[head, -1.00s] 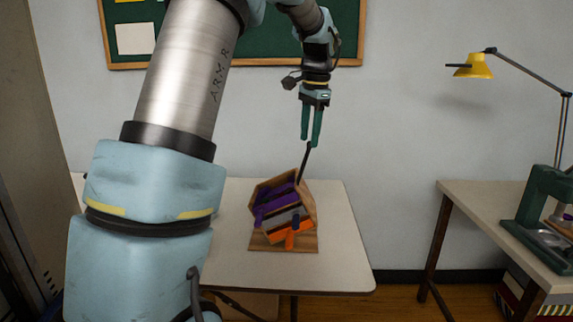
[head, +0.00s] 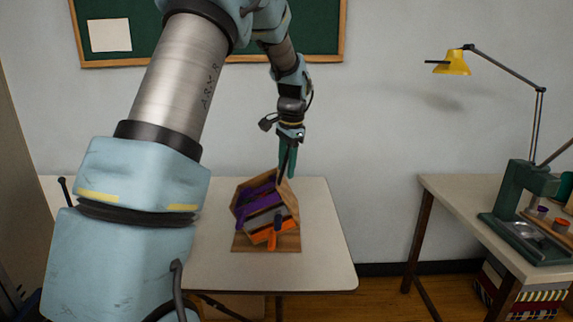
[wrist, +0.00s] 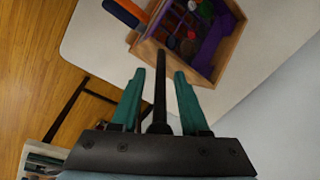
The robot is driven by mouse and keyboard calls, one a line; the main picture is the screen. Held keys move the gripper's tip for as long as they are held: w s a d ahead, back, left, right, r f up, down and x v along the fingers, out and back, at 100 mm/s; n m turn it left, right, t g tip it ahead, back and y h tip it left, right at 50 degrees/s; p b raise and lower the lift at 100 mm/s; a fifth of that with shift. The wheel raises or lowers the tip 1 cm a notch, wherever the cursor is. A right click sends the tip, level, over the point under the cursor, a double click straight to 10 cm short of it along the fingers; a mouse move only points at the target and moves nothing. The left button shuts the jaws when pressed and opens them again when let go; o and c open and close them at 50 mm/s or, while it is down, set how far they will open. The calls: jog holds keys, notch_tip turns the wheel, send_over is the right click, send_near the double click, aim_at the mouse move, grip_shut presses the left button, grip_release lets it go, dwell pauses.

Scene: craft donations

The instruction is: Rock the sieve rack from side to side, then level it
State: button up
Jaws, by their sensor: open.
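The sieve rack (head: 293,207) is a wooden, open-fronted box with purple, grey and orange tiers that slope in the head view. It sits over a flat wooden base (head: 240,243) on the table. In the wrist view its wooden wall (wrist: 172,60) shows, with small coloured pieces inside. A dark rod handle (wrist: 160,85) rises from the rack. My gripper (head: 286,174) points down over the rack's top with its green fingers on either side of the rod. In the wrist view the gripper (wrist: 159,72) is open, with gaps between rod and fingers.
The pale table (head: 320,270) has bare room right of the rack. A second table (head: 450,190) at the right holds a green press (head: 530,190) and a yellow lamp (head: 453,64). A green board (head: 200,40) hangs on the wall behind.

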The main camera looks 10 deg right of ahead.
jog(key=shift+c, duration=0.3)
grip_shut()
dwell(1.1)
